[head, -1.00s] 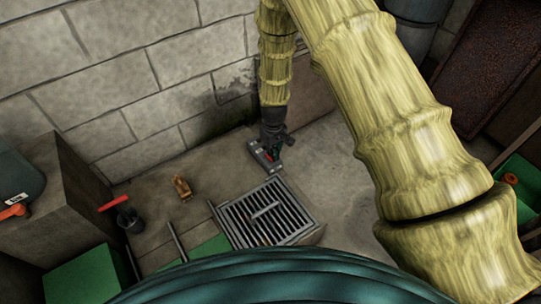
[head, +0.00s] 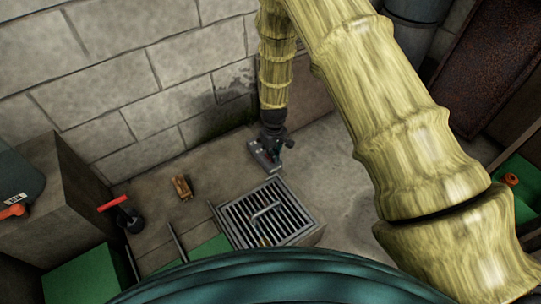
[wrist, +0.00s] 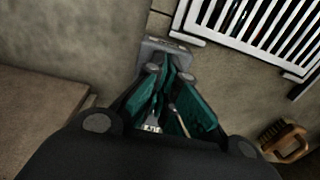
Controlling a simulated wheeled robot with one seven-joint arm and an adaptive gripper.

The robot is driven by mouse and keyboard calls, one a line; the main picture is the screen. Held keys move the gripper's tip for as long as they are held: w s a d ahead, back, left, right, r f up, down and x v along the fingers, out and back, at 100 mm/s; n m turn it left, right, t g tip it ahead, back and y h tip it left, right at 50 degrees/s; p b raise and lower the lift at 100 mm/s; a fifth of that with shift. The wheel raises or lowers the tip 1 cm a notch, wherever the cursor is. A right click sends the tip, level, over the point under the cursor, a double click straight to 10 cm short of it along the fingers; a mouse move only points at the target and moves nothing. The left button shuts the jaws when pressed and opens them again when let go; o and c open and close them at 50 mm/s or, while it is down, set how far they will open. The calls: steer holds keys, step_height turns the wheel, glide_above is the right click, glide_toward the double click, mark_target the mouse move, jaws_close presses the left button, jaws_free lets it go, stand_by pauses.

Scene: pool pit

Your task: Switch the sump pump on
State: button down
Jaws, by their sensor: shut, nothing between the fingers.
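A small grey block-like fixture (head: 258,155) sits on the floor beside the drain grate, near the wall; I take it for the pump switch, though its moving part is too small to make out. In the wrist view, the grey fixture (wrist: 165,47) lies just beyond my fingertips. My gripper (head: 277,146) points down at it in the head view. In the wrist view, my gripper (wrist: 168,72) has its teal-padded fingers together and empty. The fingers hide part of the fixture, and I cannot tell whether they touch it.
The barred drain grate (head: 238,214) lies close by. A wooden brush (head: 181,187) and a red-handled valve (head: 121,210) are to its left. A raised block (head: 85,190) stands at far left. The block wall (head: 120,75) is behind; open floor (head: 335,185) is at right.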

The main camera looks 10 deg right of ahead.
steer(key=shift+f, duration=0.2)
steer(key=shift+r, duration=0.15)
steer(key=shift+r+p, duration=3.1)
steer(key=shift+r, duration=0.3)
